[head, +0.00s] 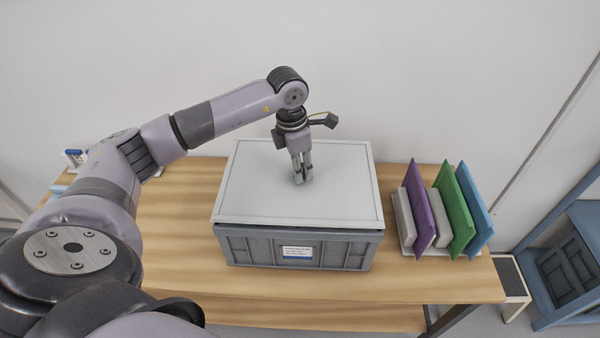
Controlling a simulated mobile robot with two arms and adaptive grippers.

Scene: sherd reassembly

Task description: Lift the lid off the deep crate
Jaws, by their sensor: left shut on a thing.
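The deep crate (330,252) is grey with a white label on its front and stands on the wooden table. Its flat, light grey lid (250,190) lies over the crate's top, roughly level. A thin dark line shows between the lid's front edge and the crate; I cannot tell whether the lid is raised. My left gripper (301,180) points down at the middle of the lid and is shut on it. The part of the lid between its fingers is hidden. My right gripper is not in view.
A rack holding purple (419,208), green (456,207) and blue (474,208) panels stands close to the crate's right. A wall stands behind, and blue shelving (560,240) is at far right.

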